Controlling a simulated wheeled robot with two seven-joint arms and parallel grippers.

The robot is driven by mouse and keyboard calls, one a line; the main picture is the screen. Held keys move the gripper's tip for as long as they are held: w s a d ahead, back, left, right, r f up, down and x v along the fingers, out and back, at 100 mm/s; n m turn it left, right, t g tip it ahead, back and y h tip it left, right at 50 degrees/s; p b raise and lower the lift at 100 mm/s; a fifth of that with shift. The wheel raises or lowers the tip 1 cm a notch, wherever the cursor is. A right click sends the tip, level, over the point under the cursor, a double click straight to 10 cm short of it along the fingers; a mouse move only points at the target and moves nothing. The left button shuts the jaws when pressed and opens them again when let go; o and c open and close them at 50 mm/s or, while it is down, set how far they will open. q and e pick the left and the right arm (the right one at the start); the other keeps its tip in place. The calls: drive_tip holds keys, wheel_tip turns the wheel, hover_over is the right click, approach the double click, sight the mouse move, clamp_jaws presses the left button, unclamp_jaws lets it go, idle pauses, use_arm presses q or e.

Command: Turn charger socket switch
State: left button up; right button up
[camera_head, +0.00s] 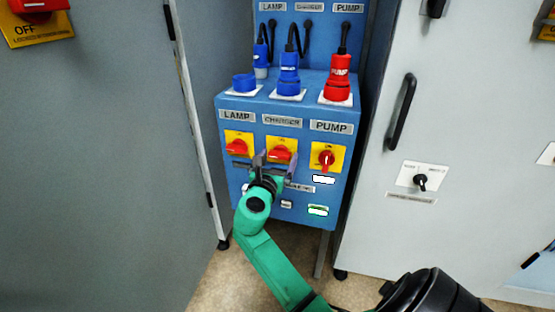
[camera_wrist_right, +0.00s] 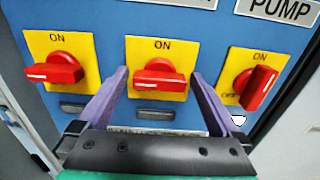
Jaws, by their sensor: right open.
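The charger socket switch is a red knob on a yellow plate (camera_head: 281,150), in the middle of a row of three on the blue panel. In the right wrist view the charger knob (camera_wrist_right: 159,76) lies sideways, with its white mark pointing left, below the word ON. My right gripper (camera_head: 274,161) is open just in front of this switch. In the right wrist view its purple fingers (camera_wrist_right: 157,88) stand on either side of the knob, with gaps to it. My left gripper is not in view.
The lamp switch (camera_wrist_right: 59,69) is left, its knob sideways. The pump switch (camera_wrist_right: 258,86) is right, its knob nearly upright. Blue plugs (camera_head: 289,75) and a red plug (camera_head: 339,75) stand above. Grey cabinets (camera_head: 90,160) flank the panel closely.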

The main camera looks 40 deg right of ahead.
drive_tip(key=shift+c, duration=0.3)
drive_tip(key=c, duration=1.2)
drive_tip(key=shift+o, duration=0.2)
